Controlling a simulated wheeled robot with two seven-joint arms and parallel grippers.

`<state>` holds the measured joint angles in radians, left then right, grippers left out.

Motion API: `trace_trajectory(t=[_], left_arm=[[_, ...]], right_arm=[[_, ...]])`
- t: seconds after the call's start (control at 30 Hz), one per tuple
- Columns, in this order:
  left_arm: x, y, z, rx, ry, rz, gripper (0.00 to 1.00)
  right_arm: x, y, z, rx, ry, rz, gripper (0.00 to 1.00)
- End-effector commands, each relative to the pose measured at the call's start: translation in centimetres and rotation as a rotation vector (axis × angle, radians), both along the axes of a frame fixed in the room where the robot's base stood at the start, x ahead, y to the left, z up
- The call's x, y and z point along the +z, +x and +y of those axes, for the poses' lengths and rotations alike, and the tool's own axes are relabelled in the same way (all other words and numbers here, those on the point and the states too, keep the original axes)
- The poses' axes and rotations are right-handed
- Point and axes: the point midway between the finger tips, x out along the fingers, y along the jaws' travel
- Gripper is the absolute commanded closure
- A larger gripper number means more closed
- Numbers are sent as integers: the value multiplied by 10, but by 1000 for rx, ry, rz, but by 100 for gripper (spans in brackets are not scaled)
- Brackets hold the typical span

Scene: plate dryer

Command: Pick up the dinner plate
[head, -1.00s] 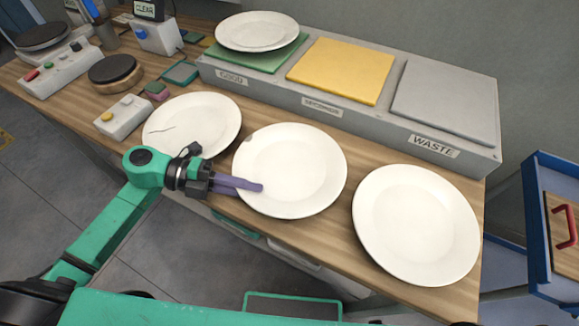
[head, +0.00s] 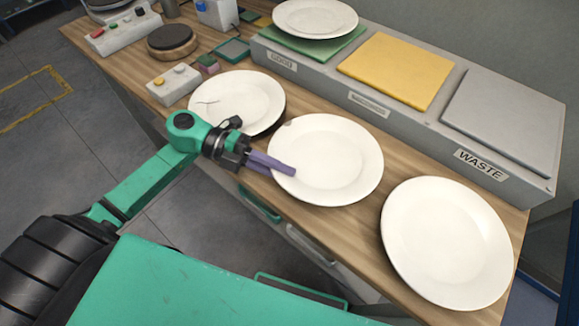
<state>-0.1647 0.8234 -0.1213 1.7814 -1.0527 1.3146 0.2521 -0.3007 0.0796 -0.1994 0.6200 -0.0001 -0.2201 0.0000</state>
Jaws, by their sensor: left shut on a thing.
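Three white dinner plates are at the front of the wooden bench. The middle plate (head: 335,150) has a small dark chip in its rim at the upper left. My left gripper (head: 282,167) is shut on this plate's near-left rim, with one purple finger over the plate's top face. The other finger is partly hidden. I cannot tell whether the plate is raised off the bench. The left plate (head: 235,92) has a dark crack line. The right plate (head: 447,243) shows no mark. My right gripper is not in view.
A grey sorting stand behind the plates has a green pad (head: 310,50) with a plate (head: 316,17) on it, a yellow pad (head: 400,70) and a grey pad (head: 505,118) labelled WASTE. A button box (head: 173,84) and a round turntable (head: 172,40) are at the left.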

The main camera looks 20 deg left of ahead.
Motion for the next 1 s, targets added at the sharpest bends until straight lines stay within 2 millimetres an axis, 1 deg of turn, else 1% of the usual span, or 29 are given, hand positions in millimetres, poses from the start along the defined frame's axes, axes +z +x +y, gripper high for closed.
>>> trace_trajectory(t=[0.17, 0.27, 0.3, 0.37, 0.4, 0.5, 0.6, 0.7, 0.77, 0.9, 1.0], left_arm=[[36, 0, 0, -2, -1, -9, 100], [68, 0, 0, -3, 1, -12, 100], [84, 0, -1, -4, 2, -12, 100], [106, 0, 0, -3, 2, -13, 100], [120, 0, 0, -2, 2, -14, 100], [151, 0, 0, -1, 2, -11, 100], [174, 0, 0, 0, 0, -9, 100], [187, 0, 0, 0, -2, -5, 100], [191, 0, 0, 0, -3, -4, 100], [193, 1, 0, 4, -4, -3, 100], [194, 9, 2, 36, -5, -7, 100]], right_arm=[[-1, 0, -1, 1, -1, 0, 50], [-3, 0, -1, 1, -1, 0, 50], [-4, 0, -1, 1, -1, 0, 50], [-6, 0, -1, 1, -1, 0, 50], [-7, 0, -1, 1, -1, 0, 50], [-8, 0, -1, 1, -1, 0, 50], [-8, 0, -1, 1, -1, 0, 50], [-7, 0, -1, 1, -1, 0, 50], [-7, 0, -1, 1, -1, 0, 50], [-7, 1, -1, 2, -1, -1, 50], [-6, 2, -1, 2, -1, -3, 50]])
